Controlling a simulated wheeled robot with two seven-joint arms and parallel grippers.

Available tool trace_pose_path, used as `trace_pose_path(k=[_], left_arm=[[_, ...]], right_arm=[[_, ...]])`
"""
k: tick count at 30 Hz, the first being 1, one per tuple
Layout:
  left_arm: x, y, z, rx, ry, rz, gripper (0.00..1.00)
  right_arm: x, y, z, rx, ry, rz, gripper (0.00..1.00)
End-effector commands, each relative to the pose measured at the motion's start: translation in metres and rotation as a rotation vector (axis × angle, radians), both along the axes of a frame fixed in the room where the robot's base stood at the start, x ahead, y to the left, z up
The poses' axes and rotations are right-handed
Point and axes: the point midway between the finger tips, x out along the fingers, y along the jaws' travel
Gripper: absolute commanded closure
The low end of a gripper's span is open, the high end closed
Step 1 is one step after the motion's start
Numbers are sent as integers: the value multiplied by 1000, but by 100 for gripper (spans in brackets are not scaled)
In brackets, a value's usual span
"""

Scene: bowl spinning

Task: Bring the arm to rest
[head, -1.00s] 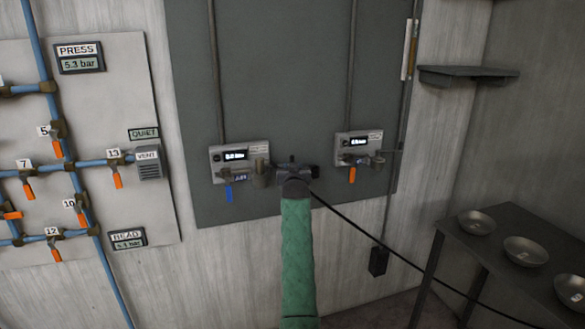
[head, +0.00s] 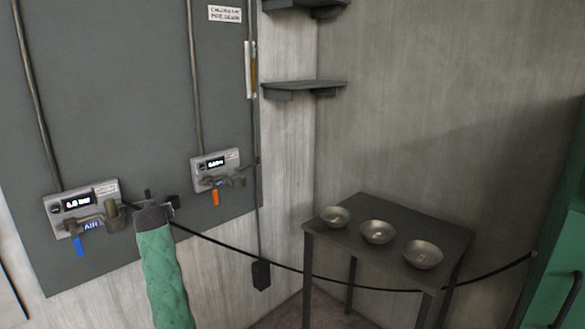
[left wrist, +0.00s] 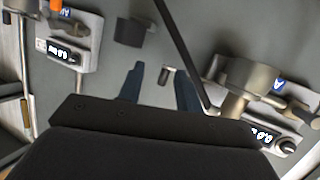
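My left arm in a green sleeve comes up from the bottom of the head view. Its dark gripper (head: 158,203) is in front of the grey wall panel (head: 120,100), between two gauge boxes. In the left wrist view the two fingers (left wrist: 160,82) are apart, with nothing held between them. A small cylindrical fitting (left wrist: 167,75) shows beyond the gap; I cannot tell how far off it is. The left gauge box (head: 82,208) has an AIR label and a blue handle. The right gauge box (head: 216,170) has an orange handle. My right gripper is out of view.
A black hose (head: 310,272) runs from behind my gripper to the right, past a dark table (head: 345,240) with three metal bowls (head: 335,217), (head: 377,232), (head: 423,254). A shelf (head: 304,88) is on the wall. A green cabinet (head: 560,245) stands at far right.

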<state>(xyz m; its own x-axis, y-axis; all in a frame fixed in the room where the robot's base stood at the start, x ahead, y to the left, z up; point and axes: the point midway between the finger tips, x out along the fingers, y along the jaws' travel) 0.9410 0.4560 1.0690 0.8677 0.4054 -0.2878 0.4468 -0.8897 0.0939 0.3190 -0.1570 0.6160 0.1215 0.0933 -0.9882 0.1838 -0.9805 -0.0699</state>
Motion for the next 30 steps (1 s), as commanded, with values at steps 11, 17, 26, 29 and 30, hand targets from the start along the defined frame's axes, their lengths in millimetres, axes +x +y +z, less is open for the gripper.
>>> trace_pose_path(k=[11, 17, 26, 29, 30], left_arm=[[-50, -83, 14, -66, 124, -176, 65], [-86, -123, -24, -66, 221, -260, 65], [-169, -189, -118, -58, 415, -402, 65], [-200, -209, -151, -56, 478, -443, 65], [-213, -216, -164, -55, 502, -459, 65]], right_arm=[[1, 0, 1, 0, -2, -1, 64], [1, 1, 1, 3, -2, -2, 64], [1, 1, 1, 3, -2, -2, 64], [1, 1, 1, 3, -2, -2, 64], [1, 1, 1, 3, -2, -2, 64]])
